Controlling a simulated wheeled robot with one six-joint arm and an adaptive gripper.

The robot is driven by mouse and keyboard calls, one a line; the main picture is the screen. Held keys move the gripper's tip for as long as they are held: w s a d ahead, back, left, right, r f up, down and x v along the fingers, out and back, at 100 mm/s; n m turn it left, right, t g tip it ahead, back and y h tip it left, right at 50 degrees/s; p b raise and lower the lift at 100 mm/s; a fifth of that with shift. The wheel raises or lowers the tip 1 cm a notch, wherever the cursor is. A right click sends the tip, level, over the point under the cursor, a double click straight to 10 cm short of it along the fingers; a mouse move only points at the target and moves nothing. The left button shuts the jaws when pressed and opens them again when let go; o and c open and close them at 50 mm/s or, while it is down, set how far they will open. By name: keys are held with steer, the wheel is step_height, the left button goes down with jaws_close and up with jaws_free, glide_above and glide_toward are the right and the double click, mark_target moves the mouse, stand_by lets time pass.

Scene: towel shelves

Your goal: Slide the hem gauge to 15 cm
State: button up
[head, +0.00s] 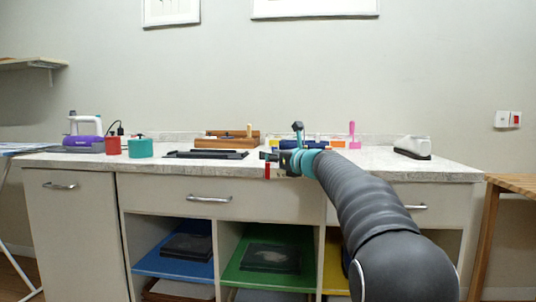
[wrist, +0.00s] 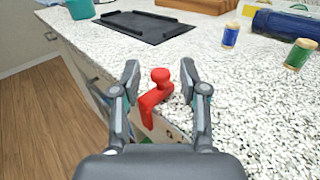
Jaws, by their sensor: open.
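A red piece with a round knob (wrist: 158,95), which looks like the slider of the hem gauge, sits at the counter's front edge in the wrist view. Its lower part hangs over the edge. In the head view it shows as a small red patch (head: 267,169) below my gripper (head: 268,156). In the wrist view my gripper (wrist: 160,72) is open, with one finger on each side of the red knob. I see a gap on both sides, so the fingers do not appear closed on it. No scale or numbers can be read.
A black tray (wrist: 145,26) lies on the counter (wrist: 255,120) beyond the red piece. Blue (wrist: 230,36) and green (wrist: 300,54) spools stand to the right. A teal pot (head: 140,147) and a white iron (head: 412,147) are farther off.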

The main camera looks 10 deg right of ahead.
steer(key=shift+x, duration=0.9)
